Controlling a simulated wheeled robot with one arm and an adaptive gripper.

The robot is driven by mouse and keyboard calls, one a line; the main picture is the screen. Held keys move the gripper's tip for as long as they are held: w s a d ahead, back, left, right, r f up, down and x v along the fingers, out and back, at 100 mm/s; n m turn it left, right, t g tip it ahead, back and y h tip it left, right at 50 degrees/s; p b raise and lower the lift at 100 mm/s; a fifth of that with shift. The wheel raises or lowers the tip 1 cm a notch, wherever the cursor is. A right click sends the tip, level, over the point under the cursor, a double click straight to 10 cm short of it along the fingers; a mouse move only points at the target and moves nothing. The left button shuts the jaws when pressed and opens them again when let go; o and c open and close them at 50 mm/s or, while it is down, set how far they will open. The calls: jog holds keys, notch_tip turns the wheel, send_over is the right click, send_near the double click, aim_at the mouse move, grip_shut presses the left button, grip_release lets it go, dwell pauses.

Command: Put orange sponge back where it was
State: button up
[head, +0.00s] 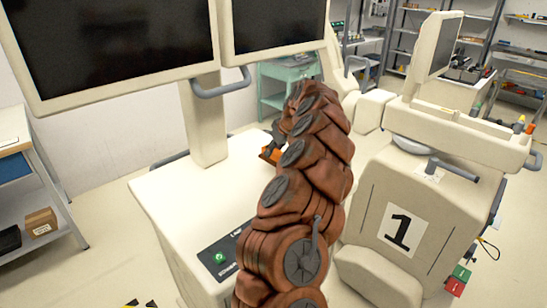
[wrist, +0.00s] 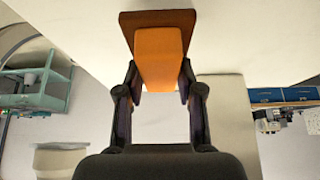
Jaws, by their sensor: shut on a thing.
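The orange sponge (wrist: 160,55) is between the two fingers of my gripper (wrist: 161,84), which is shut on it. A darker brown-orange slab (wrist: 157,17) shows at the sponge's far end; I cannot tell whether it is part of the sponge or a separate thing. In the head view a bit of the sponge (head: 270,155) shows left of my arm, over the white cart top (head: 185,190). My gripper (head: 278,140) is mostly hidden behind my arm there. I cannot tell whether the sponge touches the cart top.
Two dark monitors (head: 120,40) stand over the cart on a post (head: 205,125). A second white machine marked 1 (head: 398,228) is to the right. A shelf with a cardboard box (head: 40,222) is at left. A green cart (head: 285,82) stands behind. The cart top's left part looks clear.

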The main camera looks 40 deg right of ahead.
aim_at(274, 157)
notch_tip(274, 157, down, 3)
jog(key=shift+r+p, duration=0.2)
jog(key=shift+p, duration=0.65)
jog(key=shift+f, duration=0.45)
jog(key=shift+f, duration=0.15)
jog(key=o, duration=1)
jog(key=shift+r, duration=0.25)
